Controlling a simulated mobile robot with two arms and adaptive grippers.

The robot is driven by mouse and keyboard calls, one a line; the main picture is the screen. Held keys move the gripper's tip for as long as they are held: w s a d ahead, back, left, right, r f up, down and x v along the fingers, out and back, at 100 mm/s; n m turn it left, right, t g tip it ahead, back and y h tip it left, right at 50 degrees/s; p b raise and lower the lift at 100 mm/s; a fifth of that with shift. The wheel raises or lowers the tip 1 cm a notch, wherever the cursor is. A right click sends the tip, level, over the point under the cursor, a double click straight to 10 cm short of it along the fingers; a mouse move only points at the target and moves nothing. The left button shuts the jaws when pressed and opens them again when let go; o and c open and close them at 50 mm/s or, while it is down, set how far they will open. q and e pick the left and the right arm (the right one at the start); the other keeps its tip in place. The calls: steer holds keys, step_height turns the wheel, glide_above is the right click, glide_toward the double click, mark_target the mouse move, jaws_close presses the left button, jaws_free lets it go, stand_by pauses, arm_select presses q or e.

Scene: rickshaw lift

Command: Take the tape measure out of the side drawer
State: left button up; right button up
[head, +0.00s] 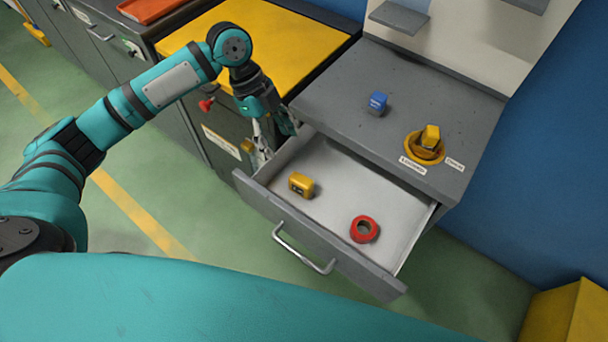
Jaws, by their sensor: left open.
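The side drawer (352,190) is pulled open, with a grey front and a pale inside. A yellow tape measure (301,184) with a dark label lies on its floor, toward the front left. A red ring-shaped roll (364,229) lies to its right, near the front. My left gripper (272,142) is open, pointing down near the drawer's back left corner. It is up and left of the tape measure in the picture, apart from it. My right gripper is not in view.
The grey worktop (400,100) above the drawer holds a blue block (377,102) and a yellow object (430,138) on a round yellow base. A yellow-topped cabinet (285,45) stands to the left. The drawer handle (303,252) sticks out over open green floor.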

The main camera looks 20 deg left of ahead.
arm_select(q)
glide_above(297, 177)
steer(key=a, duration=0.2)
step_height(297, 177, down, 5)
steer(key=p+x, duration=0.1)
steer(key=x, duration=0.2)
steer(key=shift+w+a+f, duration=0.1)
steer(key=shift+w, duration=0.1)
steer(key=shift+s+d+f, duration=0.1)
steer(key=shift+d+f, duration=0.15)
steer(key=shift+f, duration=0.55)
steer(key=x, duration=0.2)
steer(key=p+x, duration=0.1)
steer(key=x, duration=0.1)
steer(key=shift+f, duration=0.3)
steer(key=shift+d+f, duration=0.15)
steer(key=shift+f, duration=0.05)
jaws_close()
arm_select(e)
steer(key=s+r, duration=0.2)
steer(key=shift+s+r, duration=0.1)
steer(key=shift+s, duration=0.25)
